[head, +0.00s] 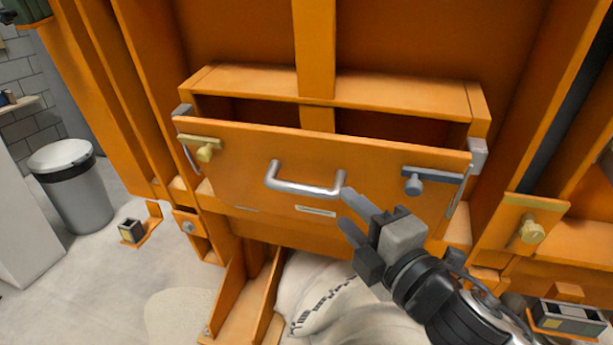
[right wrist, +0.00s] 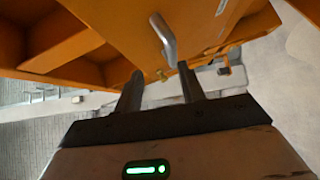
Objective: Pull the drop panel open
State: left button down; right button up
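The orange drop panel (head: 240,155) is tilted out at its top, and a dark gap shows between it and the orange frame behind. A silver bar handle (head: 305,187) sits at the panel's middle; it also shows in the right wrist view (right wrist: 165,40). My right gripper (head: 345,209) is open, its two fingers apart. The upper fingertip is close to the handle's right end; I cannot tell whether it touches. In the right wrist view the fingers (right wrist: 160,80) have nothing between them, and the handle lies beyond the tips. My left gripper is not in view.
A brass latch (head: 205,152) and a grey latch (head: 414,186) are on the panel's face. A pale sack (head: 330,295) lies below the panel. A grey bin (head: 75,190) stands at the left. Orange posts flank the panel; the floor at lower left is mostly clear.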

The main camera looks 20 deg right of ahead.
aim_at(302, 166)
jog(key=w, duration=0.3)
jog(key=w+a, duration=0.1)
jog(key=w, duration=0.1)
jog(key=shift+w+r, duration=0.1)
jog(key=shift+r, duration=0.1)
jog(key=w, duration=0.2)
jog(key=w+a, duration=0.1)
jog(key=w, duration=0.5)
jog(key=shift+a+f, duration=0.15)
jog(key=shift+a, duration=0.15)
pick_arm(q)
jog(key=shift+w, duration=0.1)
pick_arm(e)
jog(key=shift+w+f, duration=0.1)
jog(key=shift+w, duration=0.15)
grip_shut()
